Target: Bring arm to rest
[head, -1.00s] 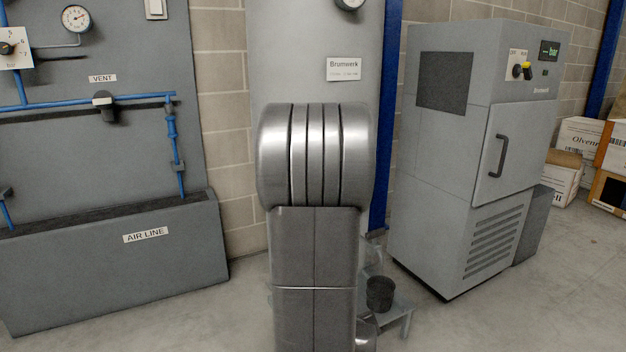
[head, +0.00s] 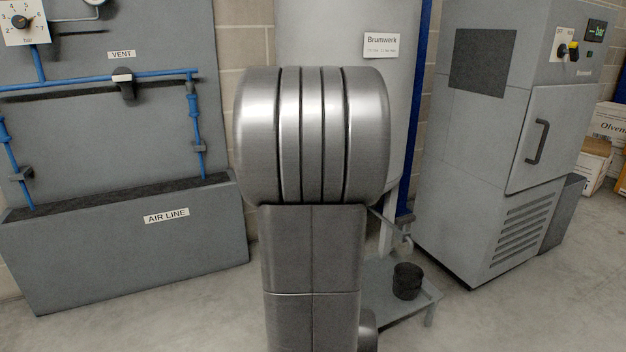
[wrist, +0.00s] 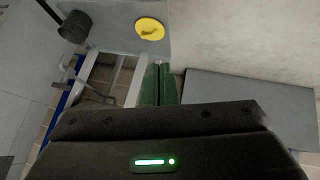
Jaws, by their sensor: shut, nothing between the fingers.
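My gripper (wrist: 158,84) shows in the wrist view as two green fingers pressed together, with nothing between them. It is apart from anything around it. In the head view my grey arm stands folded upright in the middle, and my gripper is hidden there. The arm covers part of the tank (head: 340,30) with the Brumwerk label and part of the low grey stand (head: 420,299).
A dark pot (head: 407,281) is on the stand. A yellow round thing (wrist: 150,29) lies beyond my fingers in the wrist view. The AIR LINE panel (head: 75,130) is left, a grey cabinet (head: 480,150) right. Floor (head: 540,300) at front right is clear.

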